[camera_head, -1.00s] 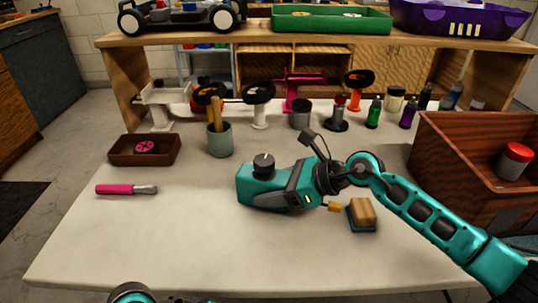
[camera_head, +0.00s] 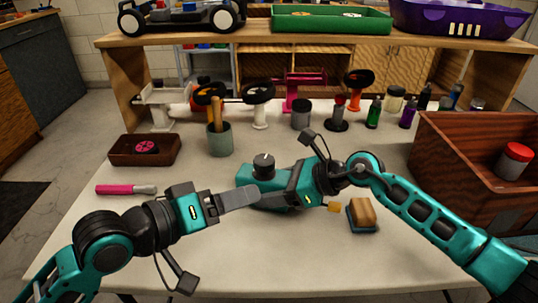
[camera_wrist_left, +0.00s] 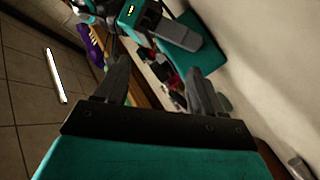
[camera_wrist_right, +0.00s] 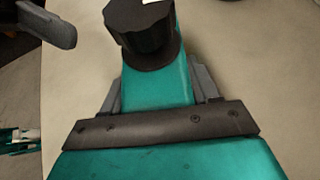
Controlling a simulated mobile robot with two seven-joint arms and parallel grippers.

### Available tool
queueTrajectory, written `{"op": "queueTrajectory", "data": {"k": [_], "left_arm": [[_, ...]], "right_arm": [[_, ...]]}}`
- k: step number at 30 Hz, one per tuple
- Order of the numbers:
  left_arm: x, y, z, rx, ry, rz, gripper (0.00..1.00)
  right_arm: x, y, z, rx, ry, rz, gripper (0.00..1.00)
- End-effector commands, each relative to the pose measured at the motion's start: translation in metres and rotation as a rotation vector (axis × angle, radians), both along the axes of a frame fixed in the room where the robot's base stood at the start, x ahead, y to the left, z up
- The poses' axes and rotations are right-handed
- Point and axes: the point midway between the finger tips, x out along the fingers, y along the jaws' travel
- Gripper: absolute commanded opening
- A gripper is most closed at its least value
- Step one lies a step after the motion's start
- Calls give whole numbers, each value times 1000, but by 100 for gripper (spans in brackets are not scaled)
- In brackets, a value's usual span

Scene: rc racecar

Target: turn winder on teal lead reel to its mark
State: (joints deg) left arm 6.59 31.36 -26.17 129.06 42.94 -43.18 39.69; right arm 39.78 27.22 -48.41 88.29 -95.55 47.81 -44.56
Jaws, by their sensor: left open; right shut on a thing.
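The teal lead reel (camera_head: 262,173) is a teal box with a black ribbed winder knob (camera_head: 264,160) on top, near the table's middle. A small pale mark shows on the knob's top. My right gripper (camera_head: 272,202) is shut on the reel's body from the right. In the right wrist view the reel's body (camera_wrist_right: 160,90) sits between the fingers, with the knob (camera_wrist_right: 142,32) just beyond. My left gripper (camera_head: 248,195) is open and empty, its fingers in front of the reel and apart from the knob. One left finger also shows at the right wrist view's upper left.
A yellow-topped block (camera_head: 362,211) lies right of the reel. A pink-handled tool (camera_head: 120,189) and a brown tray (camera_head: 130,155) lie left. A cup (camera_head: 220,140) stands behind, and a wooden crate (camera_head: 450,165) stands right. The front of the table is clear.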

Motion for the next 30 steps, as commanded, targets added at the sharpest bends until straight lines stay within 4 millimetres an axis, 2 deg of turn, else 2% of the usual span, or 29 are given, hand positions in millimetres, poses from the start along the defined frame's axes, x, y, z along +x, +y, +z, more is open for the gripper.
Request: {"op": "queueTrajectory", "data": {"k": [6,13,21,30], "left_arm": [[17,9,-12,148,-158,106,69],[25,13,-10,276,-364,170,69],[21,8,-3,389,-610,178,69],[15,1,2,437,-741,160,69]], "right_arm": [[0,0,0,0,0,0,33],[0,0,0,0,0,0,33],[0,0,0,0,0,0,33],[0,0,0,0,0,0,33]]}}
